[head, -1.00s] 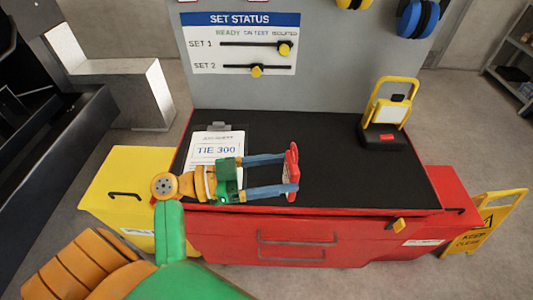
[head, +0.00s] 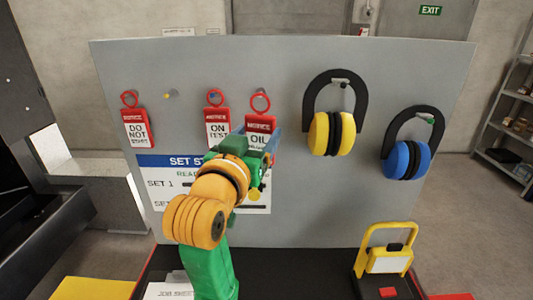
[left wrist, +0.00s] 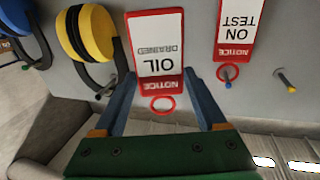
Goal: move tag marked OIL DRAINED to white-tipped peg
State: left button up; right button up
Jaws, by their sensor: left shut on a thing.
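My left gripper (head: 262,150) is raised in front of the grey board and shut on the OIL DRAINED tag (head: 260,124), a red and white tag with a red ring at its top. In the left wrist view the OIL DRAINED tag (left wrist: 157,50) appears upside down between the blue fingers, its ring (left wrist: 163,103) toward the palm. I cannot make out a peg through that ring. A white-tipped peg cannot be made out. A bare peg with a yellow tip (head: 168,95) stands between two other tags. My right gripper is not in view.
The DO NOT START tag (head: 136,127) hangs at left. The ON TEST tag (head: 216,127) hangs beside the held tag, on a blue-tipped peg (left wrist: 228,72). Yellow ear defenders (head: 318,133) and blue ear defenders (head: 393,160) hang to the right. A yellow-framed stand (head: 362,262) is below.

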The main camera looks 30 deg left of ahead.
aim_at(253, 133)
pick_arm(q)
jog(key=shift+a+r, duration=0.1)
jog(key=shift+a, duration=0.1)
jog(key=shift+w+a, duration=0.15)
jog(key=shift+w, duration=0.2)
jog(key=w, duration=0.2)
jog(key=a, duration=0.1)
jog(key=shift+w+f, duration=0.35)
jog(key=shift+w, duration=0.05)
jog(key=shift+w+a, duration=0.4)
jog(key=shift+w, duration=0.3)
jog(key=shift+w+a, duration=0.35)
jog(key=shift+w, duration=0.3)
jog(key=shift+w+a+f, duration=0.2)
jog(key=shift+w+f, duration=0.1)
jog(key=shift+w, duration=0.15)
jog(key=shift+w+a+f, duration=0.2)
jog(key=shift+w+f, duration=0.05)
jog(key=shift+w, duration=0.15)
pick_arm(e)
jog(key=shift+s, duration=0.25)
